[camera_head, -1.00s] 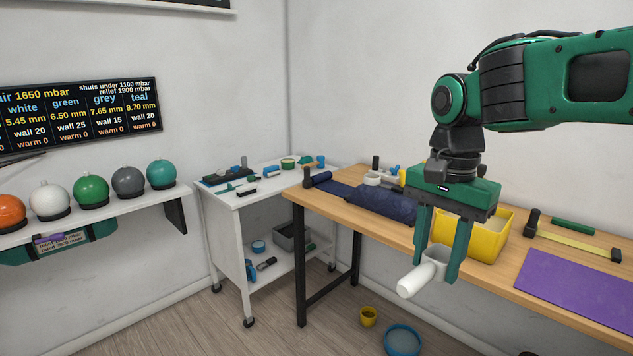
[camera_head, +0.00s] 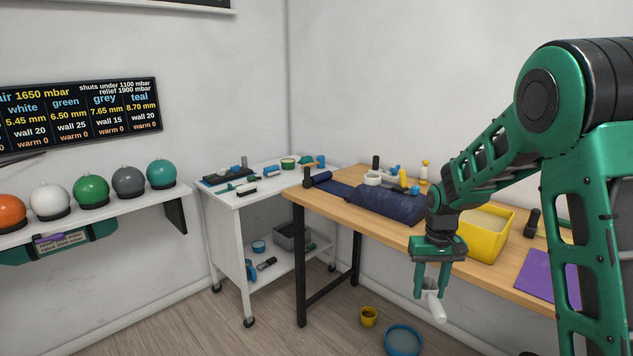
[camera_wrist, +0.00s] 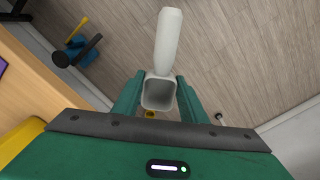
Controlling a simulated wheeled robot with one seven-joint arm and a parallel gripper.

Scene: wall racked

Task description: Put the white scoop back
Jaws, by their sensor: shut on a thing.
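My gripper (camera_head: 431,281) is shut on the white scoop (camera_head: 436,306), in front of the wooden bench's near edge and above the floor. The yellow bin (camera_head: 484,246) stands on the bench behind and to the right of my gripper, with pale contents inside.
The wooden bench (camera_head: 518,287) also holds a dark blue bag (camera_head: 388,203) and a purple mat (camera_head: 545,277). A white cart (camera_head: 229,204) with tools stands left.

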